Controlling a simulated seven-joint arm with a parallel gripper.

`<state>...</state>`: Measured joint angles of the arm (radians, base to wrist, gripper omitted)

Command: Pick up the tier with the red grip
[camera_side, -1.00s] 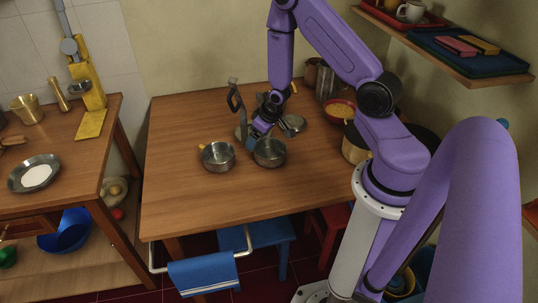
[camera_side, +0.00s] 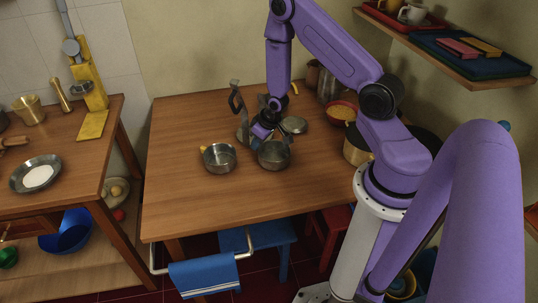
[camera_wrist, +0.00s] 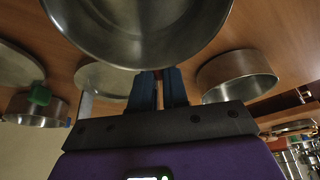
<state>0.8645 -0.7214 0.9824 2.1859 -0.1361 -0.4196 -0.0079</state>
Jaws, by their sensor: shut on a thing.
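In the wrist view the tier (camera_wrist: 140,30) fills the top, and a small reddish sliver shows between my blue fingertips (camera_wrist: 160,85); most of the grip is hidden. Whether the tier is clear of the table I cannot tell. A second metal tier with a yellow grip (camera_side: 219,159) stands just to its left. In the wrist view another tier (camera_wrist: 237,76) is at right, and one with a green grip (camera_wrist: 38,110) is at left.
A round lid (camera_side: 294,125) lies right of my gripper. A red bowl (camera_side: 341,112) and pots are at the table's right back. The wooden table (camera_side: 195,205) is clear in front and at left.

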